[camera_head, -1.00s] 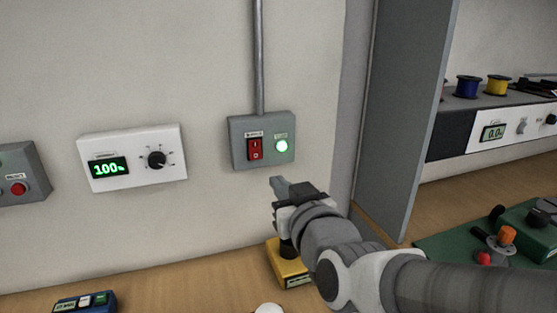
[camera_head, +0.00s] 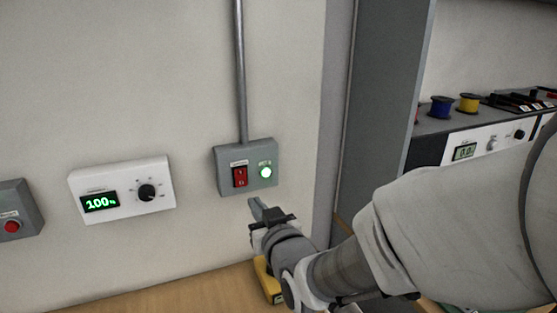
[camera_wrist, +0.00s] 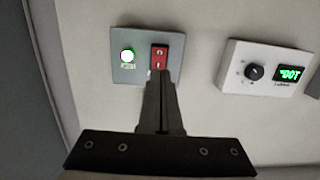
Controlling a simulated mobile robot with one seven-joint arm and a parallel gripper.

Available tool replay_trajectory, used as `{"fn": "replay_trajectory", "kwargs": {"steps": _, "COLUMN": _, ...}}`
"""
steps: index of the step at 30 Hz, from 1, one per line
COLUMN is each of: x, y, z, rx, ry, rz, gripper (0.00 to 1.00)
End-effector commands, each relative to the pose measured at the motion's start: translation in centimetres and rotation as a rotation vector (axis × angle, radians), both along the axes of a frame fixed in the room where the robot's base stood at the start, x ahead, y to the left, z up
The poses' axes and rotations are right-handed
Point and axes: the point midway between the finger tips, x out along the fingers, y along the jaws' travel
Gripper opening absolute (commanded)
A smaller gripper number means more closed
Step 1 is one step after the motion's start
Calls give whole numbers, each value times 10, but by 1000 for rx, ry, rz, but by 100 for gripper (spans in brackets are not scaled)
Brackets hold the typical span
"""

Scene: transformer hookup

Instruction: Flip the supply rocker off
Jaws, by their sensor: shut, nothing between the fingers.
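The supply box is a grey wall box (camera_head: 225,184) with a red rocker (camera_head: 240,177) and a lit green lamp (camera_head: 265,172) to its right. A conduit runs up from it. My gripper (camera_head: 254,203) is shut and empty, its fingertips just below the box in the head view. In the wrist view the box is inverted: the rocker (camera_wrist: 159,57) shows right of the lamp (camera_wrist: 127,56). There the shut fingertips (camera_wrist: 159,74) overlap the rocker's lower edge. I cannot tell whether they touch it.
A white panel (camera_head: 120,205) with a display and black knob is on the wall to the left. A grey box with a red button (camera_head: 12,227) is farther left. A yellow object (camera_head: 266,280) sits below my gripper. A grey partition (camera_head: 385,110) stands to the right.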

Motion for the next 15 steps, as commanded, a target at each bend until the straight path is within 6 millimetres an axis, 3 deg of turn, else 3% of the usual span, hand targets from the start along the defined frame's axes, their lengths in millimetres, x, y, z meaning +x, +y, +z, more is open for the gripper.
{"fn": "replay_trajectory", "kwargs": {"steps": 15, "x": 67, "y": 32, "z": -10, "rx": -2, "ry": 1, "rz": 2, "gripper": 0}}
